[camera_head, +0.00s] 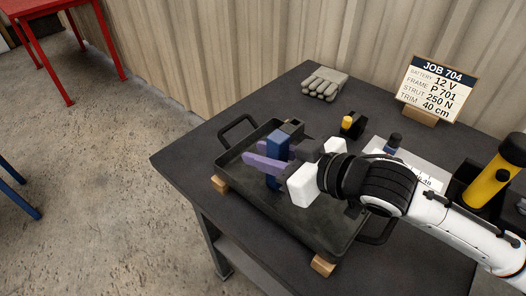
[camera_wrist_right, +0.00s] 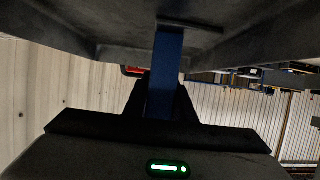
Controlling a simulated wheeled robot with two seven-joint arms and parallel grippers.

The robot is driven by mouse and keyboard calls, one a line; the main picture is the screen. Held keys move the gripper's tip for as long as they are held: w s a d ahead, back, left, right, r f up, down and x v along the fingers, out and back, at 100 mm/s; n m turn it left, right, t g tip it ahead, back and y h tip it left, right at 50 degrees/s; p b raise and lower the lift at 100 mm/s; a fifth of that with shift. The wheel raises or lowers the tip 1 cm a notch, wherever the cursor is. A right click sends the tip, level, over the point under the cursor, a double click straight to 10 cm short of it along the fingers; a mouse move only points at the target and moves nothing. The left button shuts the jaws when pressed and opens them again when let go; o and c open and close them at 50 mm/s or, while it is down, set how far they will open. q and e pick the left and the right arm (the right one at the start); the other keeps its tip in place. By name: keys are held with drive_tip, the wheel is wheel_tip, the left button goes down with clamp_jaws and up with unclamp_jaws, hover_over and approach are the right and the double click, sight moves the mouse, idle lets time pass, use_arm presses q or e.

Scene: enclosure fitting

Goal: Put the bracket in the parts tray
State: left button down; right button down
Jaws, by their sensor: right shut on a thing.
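My right gripper (camera_head: 268,164) reaches in from the right over the dark tray (camera_head: 315,222). Its purple fingers are shut on a blue bracket (camera_head: 273,178), which stands upright between them. In the right wrist view, the blue bracket (camera_wrist_right: 165,75) sits between the dark fingers (camera_wrist_right: 160,105), and its far end reaches to a dark surface. I cannot tell whether it touches the tray floor. The fingers and white gripper body hide part of the bracket and tray. My left gripper is not in view.
The tray rests on wooden blocks (camera_head: 323,265) and has handles (camera_head: 237,124) at its ends. A dark block (camera_head: 291,127) shows beside the bracket. The table's left corner is clear.

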sight(285, 159)
drive_tip(key=c, duration=1.5)
unclamp_jaws()
drive_tip(key=shift+r, duration=0.25)
drive_tip(key=v, duration=0.8)
drive_tip(key=shift+s+d+f, duration=0.1)
drive_tip(key=shift+d, duration=0.1)
drive_tip(key=shift+p+v, duration=0.7)
drive_tip(key=shift+v, duration=0.55)
drive_tip(key=shift+s+d+r+p, duration=0.25)
drive_tip(key=shift+s+r+p, duration=0.1)
drive_tip(key=shift+s, duration=0.05)
drive_tip(key=shift+s+f, duration=0.1)
